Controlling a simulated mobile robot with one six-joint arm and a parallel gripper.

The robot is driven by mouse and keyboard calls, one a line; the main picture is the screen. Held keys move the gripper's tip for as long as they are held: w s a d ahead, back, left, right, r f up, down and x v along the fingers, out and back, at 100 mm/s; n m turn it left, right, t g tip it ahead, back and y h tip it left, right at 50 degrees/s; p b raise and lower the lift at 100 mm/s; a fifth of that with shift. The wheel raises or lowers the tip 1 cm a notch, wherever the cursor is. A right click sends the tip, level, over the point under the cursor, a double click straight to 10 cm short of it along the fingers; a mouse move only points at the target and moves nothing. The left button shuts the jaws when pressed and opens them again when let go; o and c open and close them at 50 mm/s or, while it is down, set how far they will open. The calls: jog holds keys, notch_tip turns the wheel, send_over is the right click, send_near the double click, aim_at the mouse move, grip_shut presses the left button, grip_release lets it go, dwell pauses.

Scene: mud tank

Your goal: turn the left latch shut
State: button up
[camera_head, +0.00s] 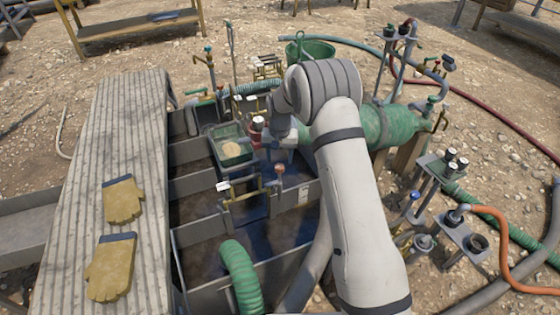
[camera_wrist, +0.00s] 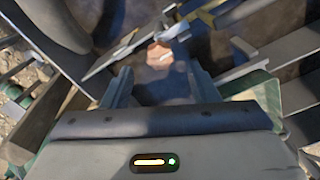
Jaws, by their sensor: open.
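My gripper is open in the wrist view (camera_wrist: 161,82), with one finger on each side and nothing between them. Past the fingertips is a round reddish-orange knob (camera_wrist: 158,54), apart from them. A similar knob (camera_head: 279,169) stands beside brass pipework over the tank (camera_head: 192,188) in the head view. I cannot tell for certain which part is the left latch. In the head view my arm reaches over the tank's right side and hides most of my gripper and what lies under it.
A grey ribbed walkway (camera_head: 85,190) runs along the left with two tan gloves (camera_head: 123,201) (camera_head: 110,268) on it. A green tray (camera_head: 232,150) sits over the tank. A green hose (camera_head: 240,275) enters at the front. A green cylinder (camera_head: 385,125) and valves crowd the right.

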jog(key=shift+r+p, duration=0.3)
jog(key=shift+r, duration=1.85)
jog(key=shift+r, duration=0.15)
jog(key=s+d+r+p, duration=0.3)
jog(key=s+r, duration=0.2)
jog(key=r, duration=0.4)
jog(key=s+d+r+t+p, duration=0.1)
jog(key=s+d+r+p, duration=0.3)
jog(key=r, duration=0.5)
jog(key=s+d+r+p, duration=0.2)
jog(key=s+r+p, duration=0.1)
jog(key=s+r, duration=0.5)
jog(key=s+d+r+p, duration=0.2)
jog(key=s+r+p, duration=0.2)
jog(key=s, duration=0.6)
jog(key=s+d+r+t+p, duration=0.1)
jog(key=s+r+p, duration=0.3)
jog(key=s+r, duration=0.4)
jog(key=shift+s+d+n+t, duration=0.3)
jog(key=shift+s+d+n, duration=0.1)
jog(key=shift+s+d, duration=0.5)
jog(key=shift+r, duration=0.1)
